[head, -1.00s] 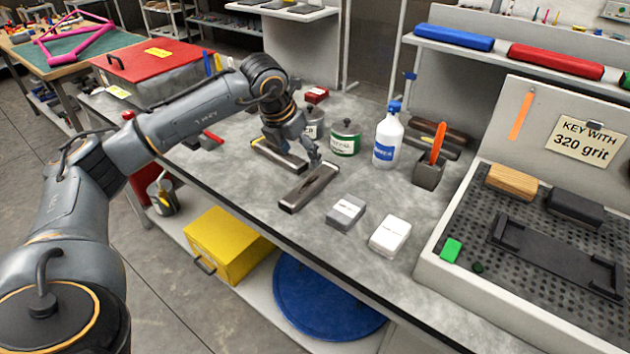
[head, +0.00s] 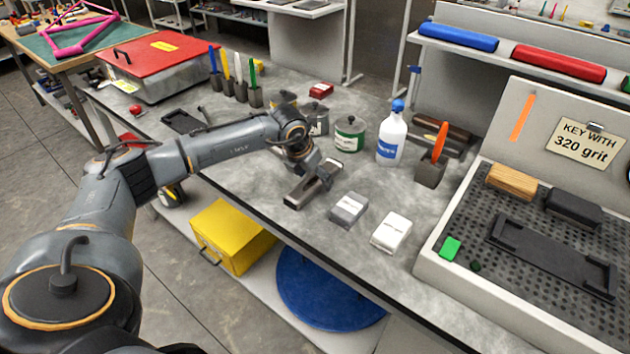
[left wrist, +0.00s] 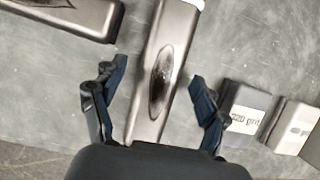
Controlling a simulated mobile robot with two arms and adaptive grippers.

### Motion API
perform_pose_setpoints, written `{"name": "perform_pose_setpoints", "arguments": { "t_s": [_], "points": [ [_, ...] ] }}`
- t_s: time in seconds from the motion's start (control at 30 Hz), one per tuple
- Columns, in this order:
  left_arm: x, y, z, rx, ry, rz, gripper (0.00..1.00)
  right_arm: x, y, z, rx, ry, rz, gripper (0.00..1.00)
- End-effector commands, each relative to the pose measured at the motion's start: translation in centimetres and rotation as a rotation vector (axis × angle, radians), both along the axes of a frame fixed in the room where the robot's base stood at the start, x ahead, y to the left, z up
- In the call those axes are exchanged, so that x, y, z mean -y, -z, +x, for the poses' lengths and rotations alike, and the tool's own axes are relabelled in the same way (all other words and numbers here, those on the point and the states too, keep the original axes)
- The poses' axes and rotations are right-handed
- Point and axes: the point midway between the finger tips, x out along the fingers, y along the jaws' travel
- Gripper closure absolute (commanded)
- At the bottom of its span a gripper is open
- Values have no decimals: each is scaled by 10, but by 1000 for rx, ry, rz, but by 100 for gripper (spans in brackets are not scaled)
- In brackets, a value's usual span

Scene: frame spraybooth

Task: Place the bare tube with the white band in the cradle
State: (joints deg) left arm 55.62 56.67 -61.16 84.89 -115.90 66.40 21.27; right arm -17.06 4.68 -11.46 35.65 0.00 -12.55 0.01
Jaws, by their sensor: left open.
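A bare grey metal tube (head: 298,196) lies on the bench top. In the left wrist view this tube (left wrist: 150,110) has a dark oval patch and a white end or band at the top edge. My left gripper (head: 318,178) is over it, open, with one finger (left wrist: 155,88) on each side of the tube and gaps showing. A second grey tube (left wrist: 75,12) lies at the upper left of the wrist view; my arm hides it in the head view. A black cradle (head: 550,258) sits in the perforated booth tray. My right gripper is not in view.
A grey block (head: 348,208) and a white block (head: 391,232) stand just right of the tube. A white bottle (head: 390,140), a green tin (head: 349,135) and an orange-handled tool in a holder (head: 430,172) stand behind. Another black holder (head: 183,121) lies at left.

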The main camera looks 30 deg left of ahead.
Motion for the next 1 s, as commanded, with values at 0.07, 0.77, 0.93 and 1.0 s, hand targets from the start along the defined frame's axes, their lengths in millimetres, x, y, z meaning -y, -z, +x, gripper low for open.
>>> {"name": "perform_pose_setpoints", "arguments": {
  "t_s": [0.07, 0.77, 0.93, 1.0],
  "points": [
    [0, 0, 0, 0, 0, 0, 26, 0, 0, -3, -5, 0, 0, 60],
    [0, -5, 0, 2, 0, 1, 98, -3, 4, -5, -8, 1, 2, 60],
    [-1, -21, 1, 7, 0, 0, 98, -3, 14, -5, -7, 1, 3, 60],
    [-1, -33, 0, 6, 0, 0, 98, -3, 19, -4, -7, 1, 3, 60]
  ]
}}
